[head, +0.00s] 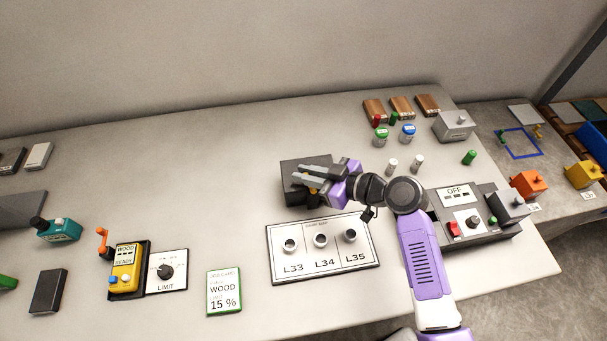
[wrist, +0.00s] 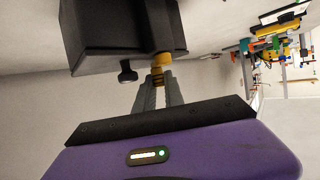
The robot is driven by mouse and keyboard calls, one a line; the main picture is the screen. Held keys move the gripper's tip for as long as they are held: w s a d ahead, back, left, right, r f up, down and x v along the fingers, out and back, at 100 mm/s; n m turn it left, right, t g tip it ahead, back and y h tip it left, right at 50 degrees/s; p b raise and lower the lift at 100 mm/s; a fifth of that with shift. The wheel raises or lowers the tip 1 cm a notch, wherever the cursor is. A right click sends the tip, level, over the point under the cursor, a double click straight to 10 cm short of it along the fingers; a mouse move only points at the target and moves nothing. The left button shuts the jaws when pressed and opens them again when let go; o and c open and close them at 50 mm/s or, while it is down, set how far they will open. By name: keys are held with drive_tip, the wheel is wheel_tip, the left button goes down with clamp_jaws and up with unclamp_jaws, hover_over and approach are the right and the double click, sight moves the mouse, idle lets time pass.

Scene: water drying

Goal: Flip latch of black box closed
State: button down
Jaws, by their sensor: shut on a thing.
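The black box (head: 293,171) stands on the table near the middle of the head view, partly hidden by my gripper and arm. In the wrist view the black box (wrist: 112,35) fills the upper left. A yellow-orange latch (wrist: 161,60) sticks out from its lower right edge, next to a dark knob (wrist: 127,74). My gripper (head: 306,178) reaches in from the right at the box. In the wrist view my gripper's fingertips (wrist: 159,77) are closed together on the yellow latch. The fingers hide part of the latch, so its exact angle is hard to tell.
A grey control unit (head: 510,229) with an OFF display stands at right. Small jars (head: 380,138) and wood blocks (head: 402,106) are behind.

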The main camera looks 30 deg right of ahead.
drive_tip(key=m+h+p, duration=0.1)
drive_tip(key=m+t+h+p, duration=0.1)
drive_tip(key=d+m+h+p, duration=0.1)
drive_tip(key=h, duration=0.1)
drive_tip(key=shift+r+m+t, duration=0.3)
drive_tip(key=shift+m, duration=0.1)
drive_tip(key=shift+d+f+m+h+p, duration=0.15)
drive_tip(key=shift+m+h+p, duration=0.55)
drive_tip(key=shift+p, duration=0.45)
drive_tip(key=shift+d+f+h+p, duration=0.15)
drive_tip(key=shift+h+p, duration=0.2)
drive_tip(key=shift+h, duration=0.05)
drive_tip(key=c, duration=1.4)
unclamp_jaws()
drive_tip(key=shift+c, duration=0.2)
drive_tip(key=shift+s, duration=0.15)
drive_tip(key=b+v, duration=0.1)
drive_tip(key=v, duration=0.6)
drive_tip(key=shift+s, duration=0.3)
